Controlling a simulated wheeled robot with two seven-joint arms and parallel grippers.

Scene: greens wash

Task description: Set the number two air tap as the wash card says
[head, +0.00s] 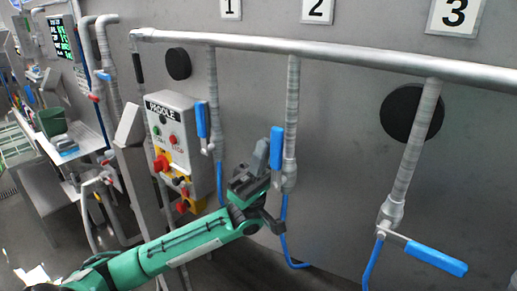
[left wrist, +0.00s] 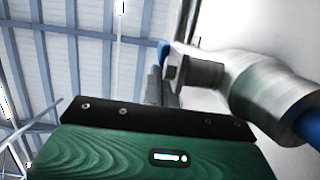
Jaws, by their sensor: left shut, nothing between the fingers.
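The number two air tap hangs on the drop pipe (head: 292,110) below the plate marked 2 (head: 317,11). Its blue lever (head: 277,148) points up, roughly in line with the pipe. My left gripper (head: 262,152) is shut and empty, its fingers pointing up just left of that lever. I cannot tell whether they touch it. In the left wrist view, the grey tap body (left wrist: 245,80) is close on the right, with a bit of blue lever (left wrist: 163,52) behind the shut fingers (left wrist: 155,88). My right gripper is not in view. No readable wash card shows.
The number one lever (head: 202,119) points up; the number three lever (head: 436,258) lies out to the right. The paddle control box (head: 177,135) stands left of my gripper. A header pipe (head: 350,54) runs above. Blue hoses hang below the taps.

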